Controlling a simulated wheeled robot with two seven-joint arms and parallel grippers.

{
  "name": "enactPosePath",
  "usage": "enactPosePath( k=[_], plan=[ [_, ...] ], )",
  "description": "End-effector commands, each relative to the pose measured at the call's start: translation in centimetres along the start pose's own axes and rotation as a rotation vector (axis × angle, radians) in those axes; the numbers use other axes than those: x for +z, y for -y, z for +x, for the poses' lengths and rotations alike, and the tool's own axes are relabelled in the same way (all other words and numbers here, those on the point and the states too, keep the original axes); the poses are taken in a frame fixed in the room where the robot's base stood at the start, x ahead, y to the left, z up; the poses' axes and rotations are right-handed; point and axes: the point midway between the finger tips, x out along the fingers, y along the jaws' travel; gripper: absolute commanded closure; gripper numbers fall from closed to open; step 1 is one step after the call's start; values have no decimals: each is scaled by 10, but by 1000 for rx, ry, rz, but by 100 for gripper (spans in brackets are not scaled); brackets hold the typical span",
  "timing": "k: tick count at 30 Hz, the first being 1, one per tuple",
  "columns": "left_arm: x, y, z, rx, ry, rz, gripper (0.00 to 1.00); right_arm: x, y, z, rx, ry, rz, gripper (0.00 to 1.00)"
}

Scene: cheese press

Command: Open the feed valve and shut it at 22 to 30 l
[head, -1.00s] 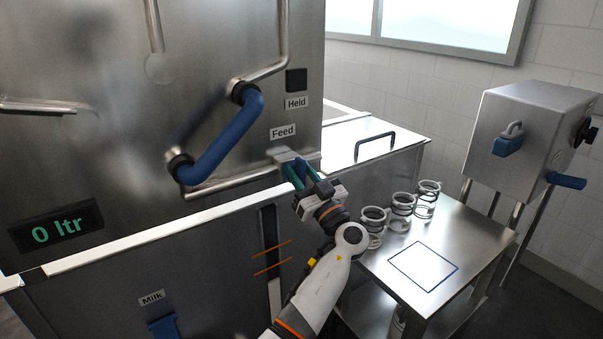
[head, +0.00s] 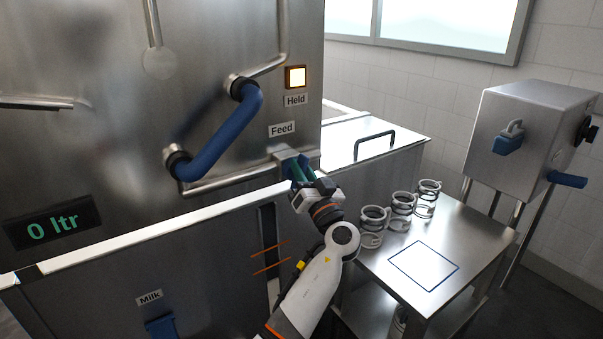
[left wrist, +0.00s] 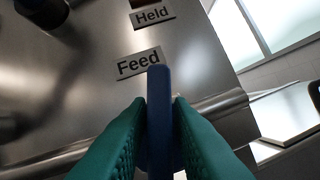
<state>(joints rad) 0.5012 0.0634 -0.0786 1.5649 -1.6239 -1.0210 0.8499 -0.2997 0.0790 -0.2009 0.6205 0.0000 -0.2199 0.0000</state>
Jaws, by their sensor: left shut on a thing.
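The feed valve's blue handle (left wrist: 159,110) stands between the green fingers of my left gripper (left wrist: 158,128) in the left wrist view. In the head view my left gripper (head: 300,172) is shut on that handle, below the Feed label (head: 282,129), and mostly hides it. The litre display (head: 54,228) at the far left reads 0 ltr. The square lamp (head: 296,77) above the Held label (head: 296,100) is lit yellow-white. My right gripper is not in view.
A large blue hose-like handle (head: 222,137) on the pipe sits left of the Feed label. A steel table (head: 470,235) at the right carries several ring-shaped moulds (head: 402,211) and a blue-outlined square. A steel box (head: 530,130) with blue handles stands behind it.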

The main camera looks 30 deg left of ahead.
Motion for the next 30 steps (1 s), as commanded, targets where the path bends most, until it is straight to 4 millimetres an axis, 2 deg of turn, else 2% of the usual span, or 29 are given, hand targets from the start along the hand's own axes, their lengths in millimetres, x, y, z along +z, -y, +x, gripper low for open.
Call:
enactPosePath(
  k=[12, 28, 29, 30],
  plan=[
    [-4, 3, -1, -78, -9, 186, 100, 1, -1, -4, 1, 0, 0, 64],
    [-6, 4, -2, -89, -12, 211, 100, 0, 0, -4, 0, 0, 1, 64],
    [-6, 4, -2, -89, -12, 211, 77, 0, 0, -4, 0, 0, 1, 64],
    [-6, 4, -2, -89, -12, 211, 71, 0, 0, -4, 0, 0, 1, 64]
  ],
)
